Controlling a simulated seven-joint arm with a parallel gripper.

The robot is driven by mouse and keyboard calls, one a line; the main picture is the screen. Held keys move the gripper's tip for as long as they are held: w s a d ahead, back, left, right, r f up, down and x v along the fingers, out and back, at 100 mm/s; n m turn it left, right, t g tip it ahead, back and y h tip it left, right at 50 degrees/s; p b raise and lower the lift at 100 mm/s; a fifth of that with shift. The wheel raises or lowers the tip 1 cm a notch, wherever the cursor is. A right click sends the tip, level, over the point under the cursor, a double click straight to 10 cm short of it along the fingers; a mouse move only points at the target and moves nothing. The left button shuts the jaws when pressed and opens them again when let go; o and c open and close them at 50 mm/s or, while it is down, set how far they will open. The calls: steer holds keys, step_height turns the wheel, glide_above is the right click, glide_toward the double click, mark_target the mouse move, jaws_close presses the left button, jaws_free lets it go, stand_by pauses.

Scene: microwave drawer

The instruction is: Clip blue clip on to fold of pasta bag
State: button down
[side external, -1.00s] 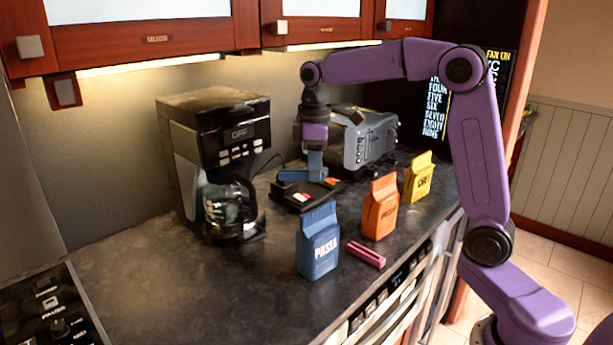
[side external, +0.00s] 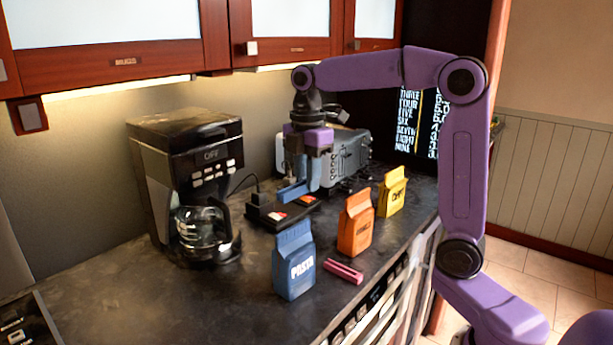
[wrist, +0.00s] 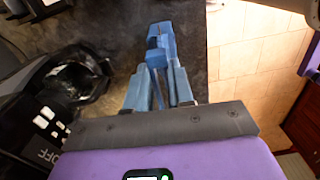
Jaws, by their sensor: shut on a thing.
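The pasta bag (side external: 294,265) is blue with a folded top and stands upright on the counter. In the wrist view, a blue bag shape (wrist: 176,50) shows beyond my fingers. My gripper (side external: 309,184) is shut on the blue clip (side external: 291,193), which sticks out to the left of the fingers. The gripper is behind the pasta bag, over or beside a black tray, with the clip apart from the bag. In the wrist view, the clip (wrist: 155,57) lies between the fingertips of my gripper (wrist: 157,80) and partly overlaps the bag shape.
The black tray (side external: 262,217) holds red and white pieces. An orange bag (side external: 355,225) and a yellow bag (side external: 392,193) stand right of the pasta bag. A pink clip (side external: 343,271) lies near the front edge. A coffee maker (side external: 190,165) stands left; a toaster (side external: 350,155) stands behind.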

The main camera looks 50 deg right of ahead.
mark_target(307, 219)
steer(key=shift+f, duration=0.15)
steer(key=shift+f, duration=3.05)
steer(key=shift+f, duration=1.6)
stand_by(1.1)
steer(key=shift+c, duration=2.2)
jaws_free()
steer(key=shift+r, duration=0.1)
steer(key=shift+r, duration=3.9)
